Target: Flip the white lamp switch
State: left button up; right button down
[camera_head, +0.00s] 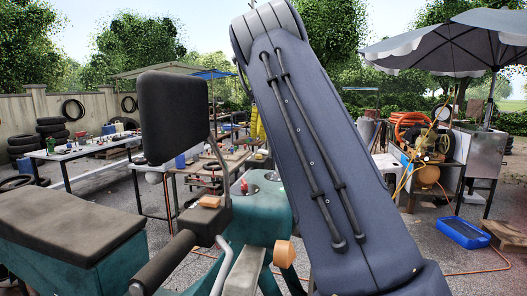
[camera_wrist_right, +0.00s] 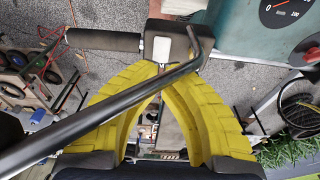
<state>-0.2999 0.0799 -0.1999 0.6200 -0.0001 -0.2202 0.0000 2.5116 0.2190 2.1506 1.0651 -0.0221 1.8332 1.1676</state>
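In the right wrist view, the white lamp switch (camera_wrist_right: 161,49) is a small pale rectangle on the black housing beside the handlebar grip. In the head view the switch itself does not show; its housing (camera_head: 205,226) stands at the inner end of the grip. My right gripper (camera_head: 261,137) shows only as a small yellow part at the left edge of my arm, above the handlebar. In the wrist view its yellow fingers (camera_wrist_right: 157,82) converge just below the switch, shut and empty, with the tips partly behind the mirror stem. My left gripper is not in view.
A black mirror (camera_head: 172,117) rises from the housing; its stem (camera_wrist_right: 95,118) crosses in front of the fingers in the wrist view. The black grip (camera_head: 165,261) lies left of the housing. A speedometer (camera_wrist_right: 288,14) sits on the green panel to the right.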

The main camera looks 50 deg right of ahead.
aim_at(260, 150)
jog(key=shift+f, duration=2)
dwell(1.7)
jog(key=shift+r, duration=0.15)
jog(key=shift+r, duration=3.4)
